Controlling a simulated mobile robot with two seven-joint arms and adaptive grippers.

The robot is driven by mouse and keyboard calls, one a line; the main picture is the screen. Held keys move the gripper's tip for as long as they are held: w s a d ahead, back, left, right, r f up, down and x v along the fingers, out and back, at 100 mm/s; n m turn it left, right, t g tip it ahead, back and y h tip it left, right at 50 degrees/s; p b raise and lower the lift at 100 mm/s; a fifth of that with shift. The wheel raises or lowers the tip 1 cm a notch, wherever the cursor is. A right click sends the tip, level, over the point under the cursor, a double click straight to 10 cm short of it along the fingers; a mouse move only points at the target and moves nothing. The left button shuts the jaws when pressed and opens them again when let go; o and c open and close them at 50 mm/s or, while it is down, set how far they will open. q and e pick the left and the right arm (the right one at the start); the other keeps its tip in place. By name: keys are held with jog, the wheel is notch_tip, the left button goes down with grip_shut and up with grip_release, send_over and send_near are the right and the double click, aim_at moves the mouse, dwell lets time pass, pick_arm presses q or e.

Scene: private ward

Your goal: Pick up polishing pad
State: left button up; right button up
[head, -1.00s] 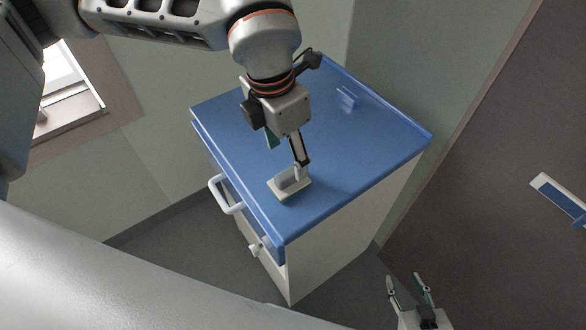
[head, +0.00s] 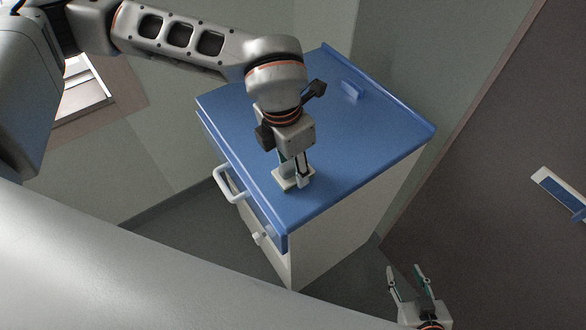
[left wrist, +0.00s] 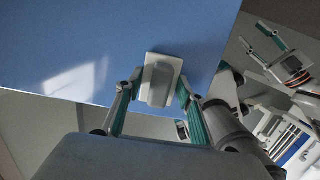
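The polishing pad, a pale flat block with a grey grip on top, lies on the blue cabinet top (head: 240,125) close to its front edge. In the head view the pad (head: 279,180) is partly hidden by my left gripper (head: 294,174), which is right above it. In the left wrist view the pad (left wrist: 160,80) sits between the tips of my left gripper (left wrist: 158,88). Its fingers are spread, one on each side of the grey grip, with small gaps seeming to show. My right gripper (head: 408,272) is open and empty, low at the right, away from the cabinet.
The cabinet's front has a white drawer handle (head: 229,186). The rest of the blue top is clear. A brown door (head: 500,150) with a handle (head: 560,193) stands at the right.

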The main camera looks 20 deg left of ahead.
dwell(0.3)
pick_arm(q)
notch_tip(320, 180, up, 20)
dwell(0.5)
jog(key=shift+o, duration=0.7)
